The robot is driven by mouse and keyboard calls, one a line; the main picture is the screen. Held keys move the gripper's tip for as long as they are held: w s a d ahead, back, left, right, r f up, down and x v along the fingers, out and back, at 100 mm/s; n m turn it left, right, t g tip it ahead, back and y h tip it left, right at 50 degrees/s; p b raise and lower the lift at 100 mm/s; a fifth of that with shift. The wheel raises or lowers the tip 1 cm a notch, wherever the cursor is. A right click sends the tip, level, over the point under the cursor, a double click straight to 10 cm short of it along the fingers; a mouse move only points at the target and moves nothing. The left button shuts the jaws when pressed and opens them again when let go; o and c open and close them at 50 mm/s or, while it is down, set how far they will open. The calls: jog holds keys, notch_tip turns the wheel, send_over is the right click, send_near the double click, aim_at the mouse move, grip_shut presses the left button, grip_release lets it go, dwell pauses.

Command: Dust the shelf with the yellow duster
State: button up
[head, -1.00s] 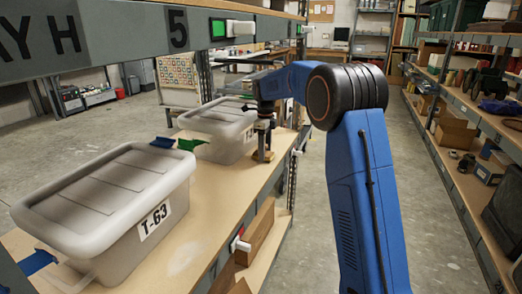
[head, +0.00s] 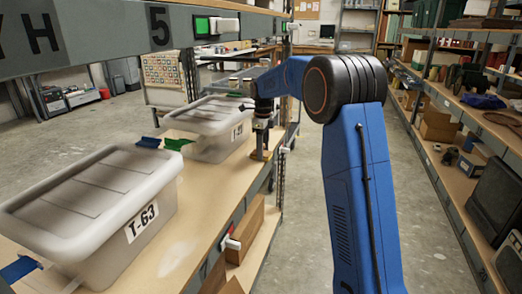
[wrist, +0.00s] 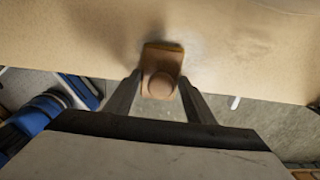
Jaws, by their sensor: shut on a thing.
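My gripper (head: 262,136) is shut on a brown, wood-coloured block with a round knob, the duster (wrist: 161,66). No yellow shows on it. The duster rests at the shelf board (head: 215,205), close to its aisle-side edge, beside the right end of the far grey bin. In the wrist view my gripper (wrist: 160,88) has a finger on each side of the knob, and the block lies over the tan board. A pale, dusty-looking smear (head: 178,258) marks the board in front of the near bin.
A grey lidded bin marked T-63 (head: 95,215) stands near, another grey bin (head: 208,128) farther along. Blue tape (head: 20,268) and green tape (head: 177,144) lie by them. A grey beam (head: 90,40) crosses above. The aisle floor (head: 425,240) is clear; loaded shelves (head: 465,165) stand right.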

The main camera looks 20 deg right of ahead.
jog(key=shift+w+d+f, duration=0.15)
jog(key=shift+w+d, duration=0.4)
jog(key=shift+w, duration=0.2)
jog(key=shift+w+a, duration=0.75)
jog(key=shift+a, duration=0.25)
jog(key=shift+w+a, duration=0.75)
jog(key=shift+a, duration=0.25)
jog(key=shift+w+a, duration=0.75)
jog(key=shift+a, duration=0.25)
jog(key=shift+w+d, duration=0.6)
jog(key=shift+w, duration=0.25)
jog(key=shift+s+d+f, duration=0.1)
jog(key=shift+s+d, duration=0.5)
jog(key=shift+d, duration=0.2)
jog(key=shift+s+d, duration=0.55)
jog(key=shift+d, duration=0.25)
